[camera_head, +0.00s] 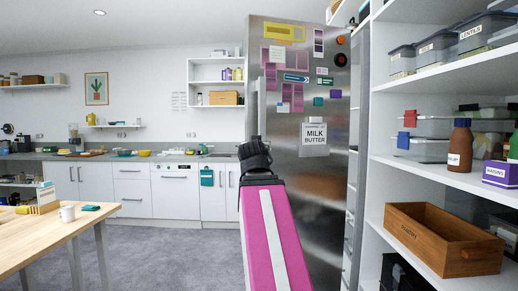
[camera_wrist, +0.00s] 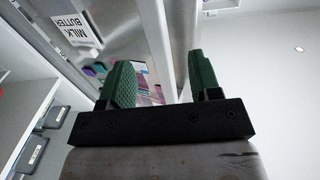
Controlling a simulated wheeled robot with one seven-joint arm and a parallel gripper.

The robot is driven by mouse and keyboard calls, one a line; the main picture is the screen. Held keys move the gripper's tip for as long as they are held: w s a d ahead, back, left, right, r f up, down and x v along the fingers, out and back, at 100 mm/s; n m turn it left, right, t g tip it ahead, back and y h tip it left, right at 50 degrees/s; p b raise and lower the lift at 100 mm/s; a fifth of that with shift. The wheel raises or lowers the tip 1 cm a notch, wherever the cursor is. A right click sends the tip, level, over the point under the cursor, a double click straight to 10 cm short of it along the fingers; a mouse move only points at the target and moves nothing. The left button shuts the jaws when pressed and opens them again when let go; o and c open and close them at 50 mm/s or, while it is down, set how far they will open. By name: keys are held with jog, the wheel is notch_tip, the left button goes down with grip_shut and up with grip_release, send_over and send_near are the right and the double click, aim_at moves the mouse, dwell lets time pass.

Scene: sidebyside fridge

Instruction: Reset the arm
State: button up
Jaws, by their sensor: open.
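My gripper shows in the wrist view (camera_wrist: 160,85), with two green fingers set apart and nothing between them. In the head view my pink arm rises from the bottom middle and ends at a black joint; the fingers cannot be made out there. The steel fridge (camera_head: 312,180) stands just behind and to the right of the arm, covered with magnets and papers, including a "MILK BUTTER" note (camera_head: 314,136). The note also shows at the upper left of the wrist view (camera_wrist: 79,28). The gap between the gripper and the fridge is hard to judge.
An open shelf unit (camera_head: 440,170) stands close on the right, holding a wooden crate (camera_head: 440,255), a brown bottle (camera_head: 460,150) and clear bins. A wooden table (camera_head: 40,235) with a white mug (camera_head: 67,213) is at the left. Open grey floor (camera_head: 180,250) lies between table and arm.

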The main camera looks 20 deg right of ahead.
dwell(0.5)
jog(key=w+a+f+n+g+y, duration=0.1)
jog(key=w+a+f+g+y, duration=0.15)
jog(key=f, duration=0.85)
jog(key=w+a+f+n+g+y, duration=0.1)
jog(key=w+a+f+g, duration=0.15)
jog(key=f, duration=0.85)
jog(key=w+a+f+n+g+y, duration=0.1)
jog(key=w+a+f+g+y, duration=0.15)
jog(key=f, duration=0.95)
jog(key=s+a+f+n+g+y, duration=0.1)
jog(key=s+a+f, duration=0.3)
jog(key=f, duration=0.6)
jog(key=s+a+f+n+g+y, duration=0.1)
jog(key=s+a+f+g, duration=0.3)
jog(key=f, duration=0.7)
jog(key=s+a+f+n+g+y, duration=0.1)
jog(key=s+a+f+g, duration=0.2)
jog(key=f, duration=0.7)
jog(key=shift+s+a+f, duration=0.3)
jog(key=shift+s+a, duration=0.3)
jog(key=shift+a, duration=0.6)
